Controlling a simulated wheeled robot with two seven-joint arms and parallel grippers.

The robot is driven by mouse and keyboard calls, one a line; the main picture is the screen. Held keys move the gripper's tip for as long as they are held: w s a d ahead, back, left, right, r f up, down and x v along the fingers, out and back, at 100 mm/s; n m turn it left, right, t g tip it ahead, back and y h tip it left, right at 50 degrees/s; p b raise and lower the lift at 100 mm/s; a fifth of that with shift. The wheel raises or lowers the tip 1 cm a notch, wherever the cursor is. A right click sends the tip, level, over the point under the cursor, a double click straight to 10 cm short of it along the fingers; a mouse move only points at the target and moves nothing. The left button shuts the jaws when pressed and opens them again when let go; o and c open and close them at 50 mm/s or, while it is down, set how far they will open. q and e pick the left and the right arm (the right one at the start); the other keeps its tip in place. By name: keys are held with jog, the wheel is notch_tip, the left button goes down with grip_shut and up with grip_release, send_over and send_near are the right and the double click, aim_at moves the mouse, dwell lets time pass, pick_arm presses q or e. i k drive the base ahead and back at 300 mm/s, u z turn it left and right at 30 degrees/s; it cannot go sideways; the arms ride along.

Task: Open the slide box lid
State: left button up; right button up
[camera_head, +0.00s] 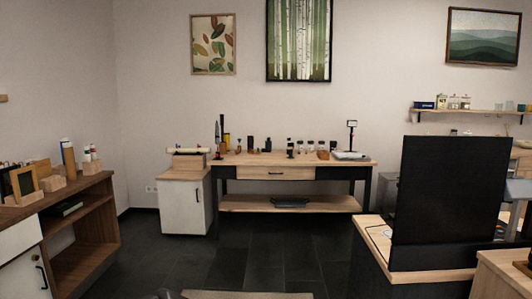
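I cannot make out a slide box or its lid for certain; things on the tables are small and far off. A wooden box (190,161) with a pale roll lying on top stands on the white cabinet left of the middle table. Several small dark items and bottles stand on the middle table (236,159), too small to tell apart. Neither of my grippers is in view.
A dark tiled floor (270,262) lies open before the middle table. A wooden shelf unit (95,200) with frames and blocks stands at the left. A large black panel (452,200) on a wooden-topped counter hides part of the right side.

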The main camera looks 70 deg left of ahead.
aim_at(321, 154)
jog(key=u, duration=2.1)
jog(key=i, duration=2)
jog(key=u, duration=0.2)
jog(key=i, duration=2.7)
